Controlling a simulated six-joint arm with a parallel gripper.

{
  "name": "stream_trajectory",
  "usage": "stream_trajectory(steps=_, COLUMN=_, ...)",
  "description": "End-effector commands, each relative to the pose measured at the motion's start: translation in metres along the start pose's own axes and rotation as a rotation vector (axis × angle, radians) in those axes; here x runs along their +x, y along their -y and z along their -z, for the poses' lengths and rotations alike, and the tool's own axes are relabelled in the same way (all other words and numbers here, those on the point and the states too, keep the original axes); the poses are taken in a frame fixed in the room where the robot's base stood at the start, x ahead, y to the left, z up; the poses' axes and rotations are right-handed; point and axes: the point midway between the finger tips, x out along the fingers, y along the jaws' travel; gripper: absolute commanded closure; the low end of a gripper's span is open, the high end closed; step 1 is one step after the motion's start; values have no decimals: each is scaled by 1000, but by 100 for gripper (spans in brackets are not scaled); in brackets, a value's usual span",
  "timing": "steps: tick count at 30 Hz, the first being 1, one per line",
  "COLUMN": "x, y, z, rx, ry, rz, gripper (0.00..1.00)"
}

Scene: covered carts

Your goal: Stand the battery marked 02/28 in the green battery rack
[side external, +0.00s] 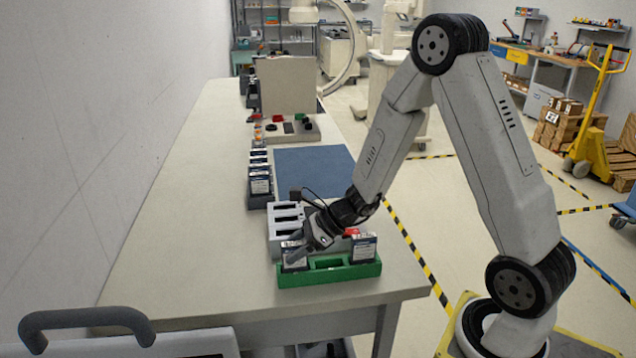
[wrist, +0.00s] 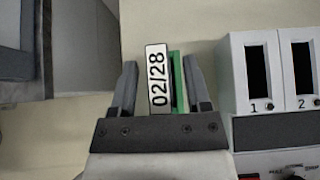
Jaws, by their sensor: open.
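The battery marked 02/28 (wrist: 157,80) shows its white label in the wrist view, between the two fingers of my open gripper (wrist: 159,85). A gap shows on both sides of it, wider on the right. In the side view this battery (side external: 294,260) stands upright at the left end of the green battery rack (side external: 330,277), partly hidden by my gripper (side external: 297,250). A green strip of the rack (wrist: 178,82) shows beside the label. Another battery (side external: 364,246) stands at the rack's right end; the middle of the rack looks empty.
A grey charger (side external: 284,220) with slots marked 1 and 2 (wrist: 280,75) stands just behind the rack. More batteries (side external: 260,180) stand in a dark holder farther back, beside a blue mat (side external: 313,170). The bench (side external: 190,240) is clear on the left.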

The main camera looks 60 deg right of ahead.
Motion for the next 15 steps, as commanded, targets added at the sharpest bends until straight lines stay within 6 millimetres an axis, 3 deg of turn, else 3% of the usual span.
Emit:
stream_trajectory(steps=8, x=-10, y=1, z=-3, rx=0, ry=1, rz=3, gripper=39)
stream_trajectory(steps=15, x=-36, y=1, z=-2, rx=-1, ry=1, rz=4, gripper=39)
